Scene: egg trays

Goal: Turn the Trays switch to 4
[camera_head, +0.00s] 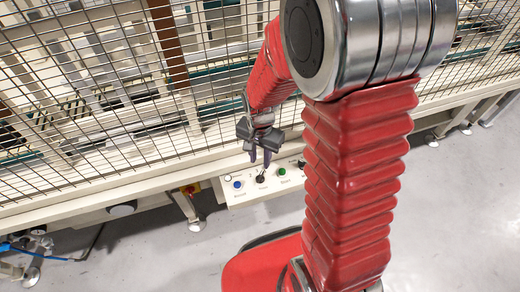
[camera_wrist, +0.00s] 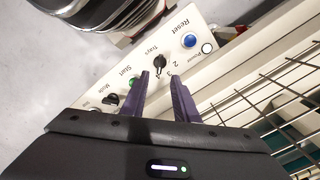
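The Trays switch (camera_wrist: 160,62) is a small black knob on the white control panel (camera_wrist: 219,66). It also shows in the head view as a dark knob (camera_head: 261,179). In the wrist view the labels are upside down, and 2 and 3 are readable beside the knob. Which number the knob points at is too small to tell. My gripper (camera_wrist: 160,77) has its two purple fingers apart, with nothing between them. In the wrist view the knob appears just beyond the gap between the fingertips. In the head view my gripper (camera_head: 260,162) hangs just above the knob.
On the panel, the blue Reset button (camera_wrist: 190,40) and green Start button (camera_wrist: 133,82) flank the switch. The black Mode knob (camera_wrist: 111,99) lies past Start. A wire mesh fence (camera_head: 90,100) rises behind the panel. Grey floor (camera_head: 450,200) is open in front.

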